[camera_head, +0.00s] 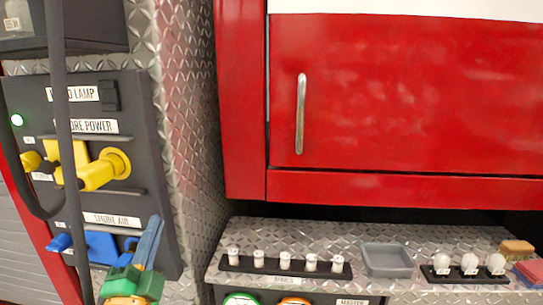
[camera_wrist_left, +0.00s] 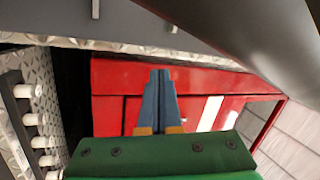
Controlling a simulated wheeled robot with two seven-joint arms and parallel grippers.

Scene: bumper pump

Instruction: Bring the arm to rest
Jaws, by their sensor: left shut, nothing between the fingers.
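My left gripper (camera_head: 150,243) shows at the lower left of the head view, with blue-grey fingers and a green body. It is in front of the lower part of the dark panel (camera_head: 150,190), near the blue shore air fitting (camera_head: 100,245). In the left wrist view its fingers (camera_wrist_left: 158,100) are together and hold nothing, with the red cabinet behind them. My right gripper is in neither view.
A diamond-plate shelf (camera_head: 240,240) holds a row of white pieces (camera_head: 285,261), a grey tray (camera_head: 388,259), several white bulbs (camera_head: 469,263) and a sponge (camera_head: 516,247). A yellow plug (camera_head: 104,169) sits in the panel. A dark cable (camera_head: 62,130) hangs in front of it.

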